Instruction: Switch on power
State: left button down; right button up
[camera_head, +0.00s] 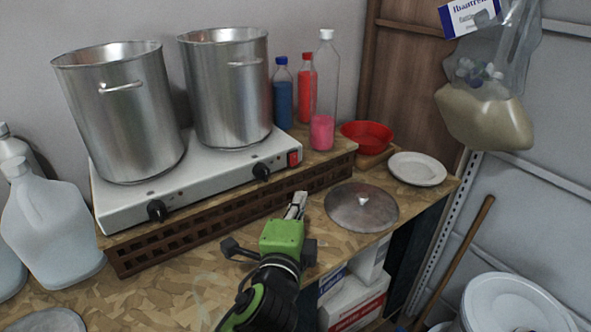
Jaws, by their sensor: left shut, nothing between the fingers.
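A white double hot plate (212,176) stands on a raised wooden stand with a brown lattice front. A red power switch (293,159) is at the right end of its front face. Two black knobs, the left one (157,211) and the right one (261,172), are on the same face. A steel pot stands on each burner, the left pot (118,125) and the right pot (228,95). My left gripper (300,198) is shut and empty, in front of and below the red switch, apart from it. My right gripper is not in view.
A metal lid (361,207) lies right of my gripper, with a white plate (417,169) and red bowl (367,136) behind. Bottles, including a clear one with pink liquid (322,130), stand right of the pots. White jugs (52,225) are at left.

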pick_arm(q)
jog(key=p, duration=0.2)
send_near(298, 163)
jog(key=w+d, duration=0.3)
jog(key=w+a, duration=0.1)
jog(key=w+a+p, duration=0.1)
jog(key=shift+w+f, duration=0.25)
jog(key=shift+w, duration=0.1)
